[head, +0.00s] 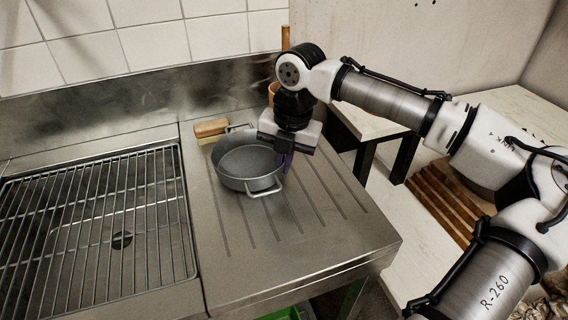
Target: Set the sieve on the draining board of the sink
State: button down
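The sieve (238,183) is a round, grey metal bowl with two loop handles, one at the back and one at the front right. It appears to sit upright on the grooved draining board (318,240), to the right of the sink basin.
A wire rack (95,225) covers the sink basin on the left. A wooden-backed brush (211,128) lies behind the sieve, close to it. The board's front part is clear. A slatted wooden item (440,205) is at right.

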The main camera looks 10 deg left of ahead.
jog(key=shift+f, duration=0.4)
jog(key=shift+f, duration=0.1)
jog(key=c, duration=1.7)
grip_release()
jog(key=r, duration=0.4)
jog(key=d+r, duration=0.1)
jog(key=r, duration=0.7)
jog(key=shift+d+p, duration=0.3)
jog(key=shift+d, duration=0.05)
jog(key=shift+r, duration=0.1)
